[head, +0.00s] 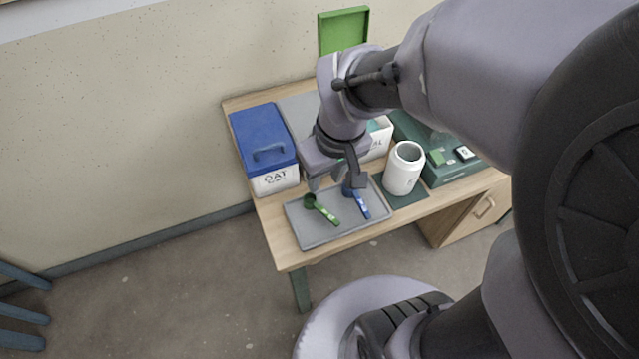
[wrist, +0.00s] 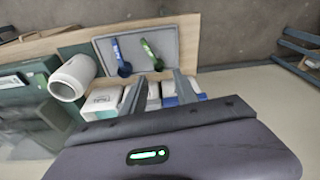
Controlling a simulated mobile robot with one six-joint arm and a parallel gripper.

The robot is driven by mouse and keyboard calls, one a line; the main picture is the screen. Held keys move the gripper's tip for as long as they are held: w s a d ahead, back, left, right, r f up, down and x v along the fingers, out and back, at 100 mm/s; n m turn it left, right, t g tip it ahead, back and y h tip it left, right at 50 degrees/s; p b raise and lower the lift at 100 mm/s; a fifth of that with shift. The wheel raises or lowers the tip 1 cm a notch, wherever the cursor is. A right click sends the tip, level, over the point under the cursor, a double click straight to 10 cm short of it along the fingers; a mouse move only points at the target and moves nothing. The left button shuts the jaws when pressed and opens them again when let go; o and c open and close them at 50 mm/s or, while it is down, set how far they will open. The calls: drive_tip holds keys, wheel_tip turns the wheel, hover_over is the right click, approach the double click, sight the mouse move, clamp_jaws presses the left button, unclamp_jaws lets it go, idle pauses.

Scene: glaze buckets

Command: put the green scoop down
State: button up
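The green scoop (head: 320,209) lies on the grey tray (head: 310,236) at the front of the table. A blue scoop (head: 357,202) lies to its right on the same tray. In the wrist view the green scoop (wrist: 152,55) and the blue scoop (wrist: 121,58) both lie flat on the tray (wrist: 174,41). My gripper (head: 338,184) is above the back part of the tray, apart from the green scoop. In the wrist view my gripper (wrist: 159,86) has its two fingers spread with nothing held between them.
A blue-lidded bin marked OAT (head: 272,182) stands left of my gripper. A white bin (head: 380,138) is partly hidden behind my arm, near a raised green lid (head: 343,31). An open white jar (head: 404,168) stands right of the tray, beside green equipment (head: 452,168).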

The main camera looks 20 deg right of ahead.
drive_tip(key=s+a+r+m+t+y, duration=0.1)
drive_tip(key=s+a+r+m+t, duration=0.2)
drive_tip(key=s+a+r+m, duration=0.2)
drive_tip(key=s+a+r, duration=0.1)
drive_tip(key=s+r, duration=0.2)
drive_tip(key=r, duration=0.1)
drive_tip(key=shift+s+r+m+t+y, duration=0.3)
drive_tip(key=shift+s+r, duration=0.1)
drive_tip(key=shift+a, duration=0.1)
idle(0.3)
